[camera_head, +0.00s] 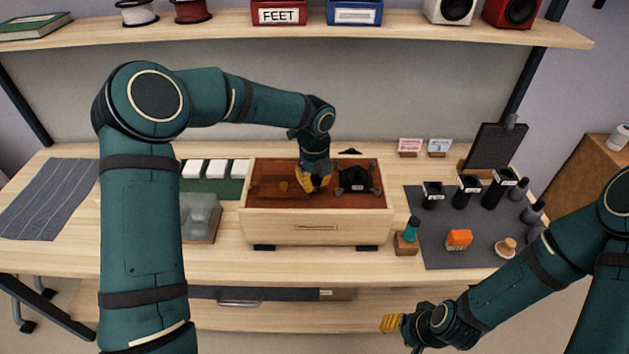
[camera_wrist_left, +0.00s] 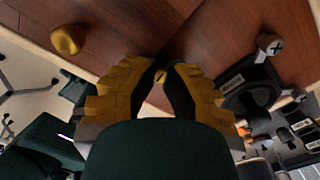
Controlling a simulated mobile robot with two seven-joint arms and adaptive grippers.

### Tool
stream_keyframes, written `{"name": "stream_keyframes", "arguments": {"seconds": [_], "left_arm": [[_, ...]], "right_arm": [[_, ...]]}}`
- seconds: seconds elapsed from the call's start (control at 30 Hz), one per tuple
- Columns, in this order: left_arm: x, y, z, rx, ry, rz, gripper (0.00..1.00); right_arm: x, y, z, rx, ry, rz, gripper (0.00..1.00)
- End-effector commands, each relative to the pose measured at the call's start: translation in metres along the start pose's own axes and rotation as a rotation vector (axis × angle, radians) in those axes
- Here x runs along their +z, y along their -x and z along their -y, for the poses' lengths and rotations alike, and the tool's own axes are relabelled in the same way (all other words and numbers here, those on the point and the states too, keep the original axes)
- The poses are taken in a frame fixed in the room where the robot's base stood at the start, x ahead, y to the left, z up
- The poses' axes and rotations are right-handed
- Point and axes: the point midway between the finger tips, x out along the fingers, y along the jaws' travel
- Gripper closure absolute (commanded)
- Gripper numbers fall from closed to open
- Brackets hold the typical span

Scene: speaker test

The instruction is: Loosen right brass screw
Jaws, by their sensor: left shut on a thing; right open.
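A light wooden speaker box (camera_head: 277,228) with a red-brown top panel lies on the bench. My left gripper (camera_head: 312,181) points down at this panel, left of a black round part (camera_head: 357,180). In the left wrist view its yellow fingers (camera_wrist_left: 163,72) are shut on the right brass screw (camera_wrist_left: 160,77), a small brass head mostly hidden between the tips. Another brass screw (camera_wrist_left: 68,39) stands apart to the left on the panel; it also shows in the head view (camera_head: 283,186). My right gripper (camera_head: 390,323) is open and low, in front of the bench.
A dark mat (camera_head: 450,253) on the right holds black cylinders, an orange block (camera_head: 459,239) and bottles. A teal-handled tool (camera_head: 412,229) stands in a wooden block beside the box. A clear-lidded container (camera_head: 200,218) is left of it. A shelf (camera_head: 230,30) runs above.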

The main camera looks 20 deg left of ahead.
Motion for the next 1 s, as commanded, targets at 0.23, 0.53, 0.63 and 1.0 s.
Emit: {"name": "stream_keyframes", "arguments": {"seconds": [0.23, 0.53, 0.63, 1.0], "left_arm": [[0.0002, 0.0014, 0.0003, -0.001, 0.207, 0.003, 1.00], [0.0001, 0.0009, 0.0004, -0.001, 0.494, 0.002, 1.00], [-0.0003, 0.0008, 0.0005, 0.000, 0.589, 0.002, 1.00], [0.0000, 0.0004, 0.0004, -0.001, 0.940, 0.002, 1.00]], "right_arm": [[-0.0016, 0.0031, 0.0012, 0.000, -0.001, -0.003, 0.53], [-0.0023, 0.0044, 0.0016, 0.001, -0.002, -0.005, 0.53], [-0.0024, 0.0044, 0.0016, 0.001, -0.002, -0.005, 0.53], [-0.0019, 0.0035, 0.0013, 0.000, -0.001, -0.004, 0.53]]}}
